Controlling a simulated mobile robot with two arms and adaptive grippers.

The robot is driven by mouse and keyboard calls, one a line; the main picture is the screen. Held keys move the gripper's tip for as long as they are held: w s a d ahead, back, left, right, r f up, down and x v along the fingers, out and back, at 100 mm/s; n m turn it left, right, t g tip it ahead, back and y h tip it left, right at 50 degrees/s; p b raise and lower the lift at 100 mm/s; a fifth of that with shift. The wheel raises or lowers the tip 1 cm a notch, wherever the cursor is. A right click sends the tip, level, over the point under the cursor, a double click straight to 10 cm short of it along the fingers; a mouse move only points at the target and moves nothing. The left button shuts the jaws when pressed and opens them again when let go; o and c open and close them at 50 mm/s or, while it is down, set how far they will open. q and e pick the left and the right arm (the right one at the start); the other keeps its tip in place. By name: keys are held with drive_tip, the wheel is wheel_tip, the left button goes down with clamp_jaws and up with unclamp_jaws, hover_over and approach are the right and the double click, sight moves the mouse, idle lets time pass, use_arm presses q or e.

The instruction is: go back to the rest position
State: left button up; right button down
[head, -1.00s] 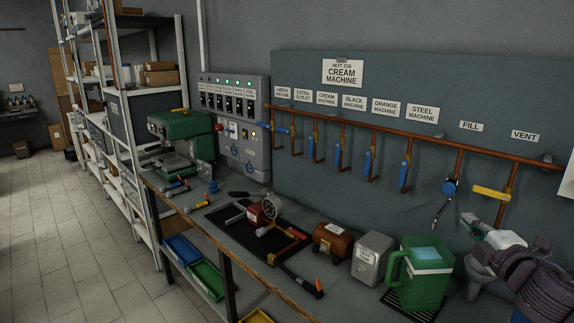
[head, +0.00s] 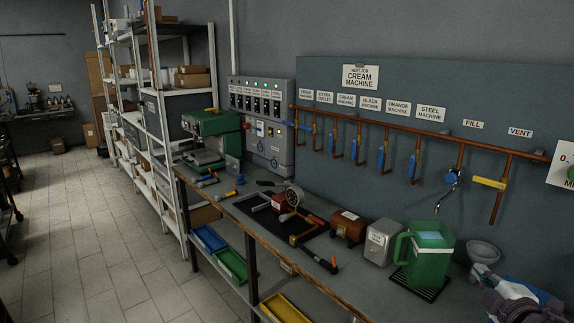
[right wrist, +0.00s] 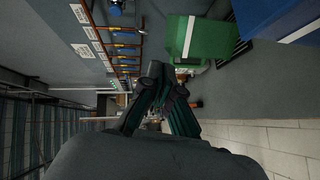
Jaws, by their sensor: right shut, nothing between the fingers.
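My right gripper (head: 512,291) is at the bottom right corner of the head view, partly cut off by the frame edge. The green jug also shows in that view (right wrist: 187,42), apart from the fingers. My left gripper is in neither view.
The bench (head: 300,275) carries a dark mat with tools, a copper tank (head: 347,228) and a grey box (head: 381,242). Copper pipework with valves runs along the wall panel. Shelving stands behind at left. The tiled floor (head: 90,245) at left is clear.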

drive_tip(key=s+a+f+m+g, duration=0.35)
drive_tip(key=s+f, duration=0.25)
drive_tip(key=f, duration=0.2)
drive_tip(key=s+a+f+m+g, duration=0.25)
drive_tip(key=s+a+f, duration=0.3)
drive_tip(key=f, duration=0.35)
drive_tip(key=s+a+f+m+g+y, duration=0.1)
drive_tip(key=s+a+f+m+g, duration=0.25)
drive_tip(key=s+a, duration=0.45)
drive_tip(key=s+a+f+m+g+y, duration=0.1)
drive_tip(key=s+a+f+m+g, duration=0.25)
drive_tip(key=s, duration=0.85)
wheel_tip(320, 180, down, 29)
drive_tip(key=s+n, duration=0.1)
drive_tip(key=s, duration=0.1)
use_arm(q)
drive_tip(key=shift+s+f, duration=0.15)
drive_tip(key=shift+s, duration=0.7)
use_arm(e)
drive_tip(key=s+d+f+g, duration=0.2)
drive_tip(key=s+d+f, duration=0.1)
drive_tip(key=s+f, duration=1.1)
drive_tip(key=shift+s, duration=0.9)
